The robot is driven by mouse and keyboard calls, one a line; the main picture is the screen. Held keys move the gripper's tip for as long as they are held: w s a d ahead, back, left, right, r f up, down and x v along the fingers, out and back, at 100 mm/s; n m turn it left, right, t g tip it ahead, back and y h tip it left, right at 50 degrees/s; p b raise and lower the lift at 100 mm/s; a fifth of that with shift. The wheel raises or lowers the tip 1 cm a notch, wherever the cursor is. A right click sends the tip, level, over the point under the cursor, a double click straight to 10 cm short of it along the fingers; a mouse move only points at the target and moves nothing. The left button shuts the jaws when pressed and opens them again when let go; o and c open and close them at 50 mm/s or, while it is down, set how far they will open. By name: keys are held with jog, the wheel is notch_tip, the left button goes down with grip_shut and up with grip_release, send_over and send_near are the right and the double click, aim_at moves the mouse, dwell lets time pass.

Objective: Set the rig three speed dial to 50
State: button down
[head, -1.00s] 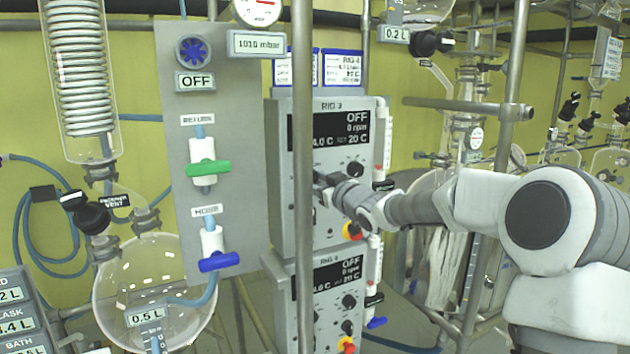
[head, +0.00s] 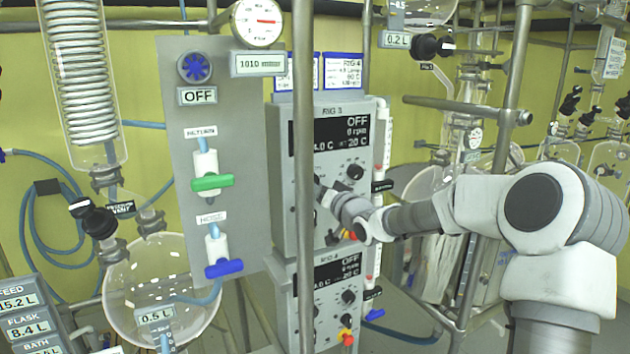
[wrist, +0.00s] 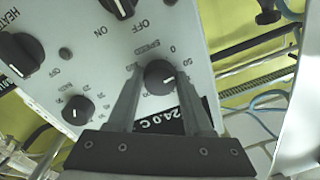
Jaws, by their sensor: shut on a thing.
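The rig three unit (head: 283,180) stands at the middle of the head view, its display reading OFF and 0 rpm. Its black speed dial (wrist: 160,77) shows in the wrist view, upside down, beside the printed word SPEED. The white pointer mark on the dial faces right in that view, slightly downward. My gripper (wrist: 161,85) is shut on the speed dial, one finger on each side. In the head view my gripper (head: 322,188) is at the panel front, and the upright pole and my wrist partly hide it and the dial.
A metal pole (head: 304,130) stands directly in front of the unit, close to my gripper. Another black dial (wrist: 75,108) and a black ON/OFF knob (wrist: 118,6) are near my fingers. The rig 4 unit (head: 340,295) is below. A grey valve panel (head: 240,140) stands left.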

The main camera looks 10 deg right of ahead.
jog(key=shift+m, duration=0.5)
jog(key=shift+c, duration=1.5)
grip_release()
jog(key=v, duration=1.7)
jog(key=shift+s, duration=0.25)
jog(key=shift+f, duration=0.1)
